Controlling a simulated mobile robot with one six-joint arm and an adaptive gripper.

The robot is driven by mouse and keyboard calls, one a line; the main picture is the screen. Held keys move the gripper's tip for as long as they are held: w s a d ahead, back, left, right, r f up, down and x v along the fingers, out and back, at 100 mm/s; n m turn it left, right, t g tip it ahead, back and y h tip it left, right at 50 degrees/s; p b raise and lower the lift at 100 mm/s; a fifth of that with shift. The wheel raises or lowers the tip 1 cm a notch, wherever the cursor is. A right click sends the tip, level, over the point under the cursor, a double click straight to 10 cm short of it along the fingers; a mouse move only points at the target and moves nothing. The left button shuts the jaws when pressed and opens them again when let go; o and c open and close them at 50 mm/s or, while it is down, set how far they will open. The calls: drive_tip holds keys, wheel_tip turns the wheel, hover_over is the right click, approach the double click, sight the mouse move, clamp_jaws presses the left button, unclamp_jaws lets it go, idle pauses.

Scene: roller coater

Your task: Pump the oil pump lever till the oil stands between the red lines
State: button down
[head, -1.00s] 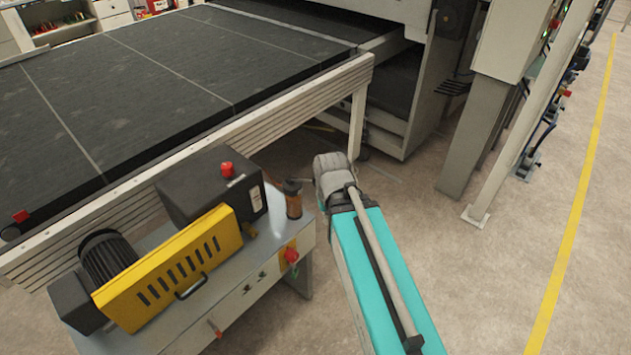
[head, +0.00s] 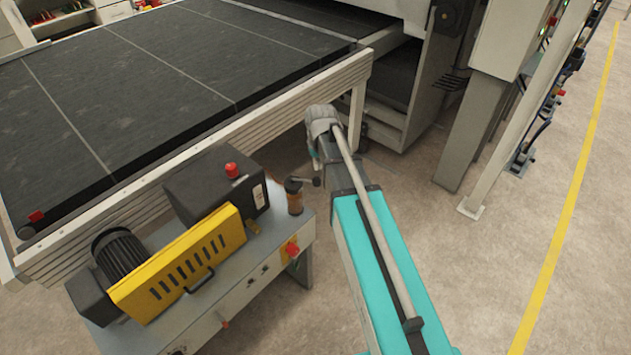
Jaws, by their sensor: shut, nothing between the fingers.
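The oil pump is a small amber-brown cylinder with a dark cap (head: 294,198), upright at the right end of the grey machine bench. Its dark lever (head: 306,181) sticks out to the right from the top, with a round knob near my arm. The oil level and the red lines are too small to make out. The grey wrist end of my arm is just above and right of the pump. My gripper is hidden behind or below the wrist. I cannot tell whether anything touches the lever.
The bench (head: 262,262) carries a yellow guard (head: 180,262), a black motor (head: 118,250) and a dark box (head: 215,185) with a red button. A red-and-yellow switch (head: 292,249) is on its front. The conveyor (head: 150,75) stands behind. Floor to the right is clear.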

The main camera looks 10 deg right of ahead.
sight(317, 180)
drive_tip(key=shift+f, duration=0.2)
drive_tip(key=f+b, duration=0.6)
drive_tip(key=b, duration=0.1)
drive_tip(key=shift+w+f, duration=0.25)
drive_tip(key=shift+w, duration=0.05)
idle(0.4)
drive_tip(key=shift+f, duration=0.15)
wheel_tip(317, 180, down, 4)
drive_tip(key=b, duration=0.4)
drive_tip(key=shift+f, duration=0.1)
idle(0.5)
